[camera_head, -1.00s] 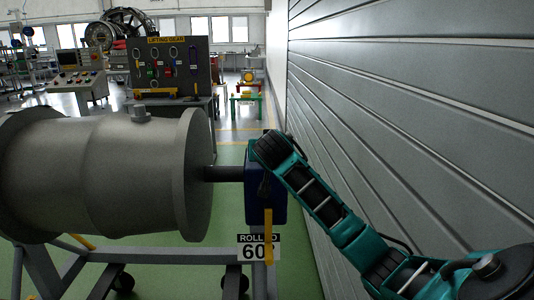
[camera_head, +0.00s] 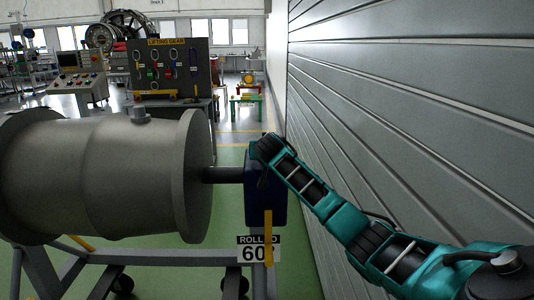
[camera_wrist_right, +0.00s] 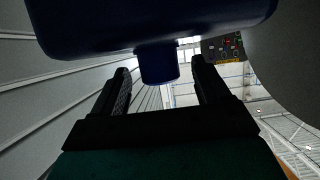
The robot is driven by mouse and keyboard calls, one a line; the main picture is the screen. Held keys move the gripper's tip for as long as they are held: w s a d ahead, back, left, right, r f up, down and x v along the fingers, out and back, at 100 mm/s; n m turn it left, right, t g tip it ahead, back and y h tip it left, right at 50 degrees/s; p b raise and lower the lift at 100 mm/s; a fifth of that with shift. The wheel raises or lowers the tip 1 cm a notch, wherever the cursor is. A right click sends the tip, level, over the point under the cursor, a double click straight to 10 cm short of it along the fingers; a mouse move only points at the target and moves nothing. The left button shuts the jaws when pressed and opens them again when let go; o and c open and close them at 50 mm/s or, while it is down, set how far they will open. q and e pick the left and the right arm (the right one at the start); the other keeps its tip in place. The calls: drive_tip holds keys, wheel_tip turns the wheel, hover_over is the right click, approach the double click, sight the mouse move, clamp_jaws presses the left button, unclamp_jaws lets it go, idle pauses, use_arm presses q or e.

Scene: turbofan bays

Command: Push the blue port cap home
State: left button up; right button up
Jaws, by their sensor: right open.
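In the right wrist view a short, dark blue cylindrical piece (camera_wrist_right: 158,62), which looks like the port cap, sticks out from a larger dark blue body (camera_wrist_right: 90,25). My right gripper (camera_wrist_right: 161,68) is open, with one finger on each side of the cylinder and visible room on both sides. I cannot tell how deep the cap sits. In the head view the right arm ends at a dark blue block (camera_head: 280,195) at the end of a dark shaft (camera_head: 223,174). The fingers and the cap are not clear there. My left gripper is not in view.
A big grey engine casing (camera_head: 90,175) lies on a grey stand (camera_head: 170,256) at the left. A ribbed grey wall (camera_head: 430,110) runs close along the right. A lifting gear board (camera_head: 170,65) stands behind. Green floor shows beyond the block.

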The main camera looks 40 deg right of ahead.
drive_tip(key=shift+x, duration=0.95)
drive_tip(key=c, duration=1)
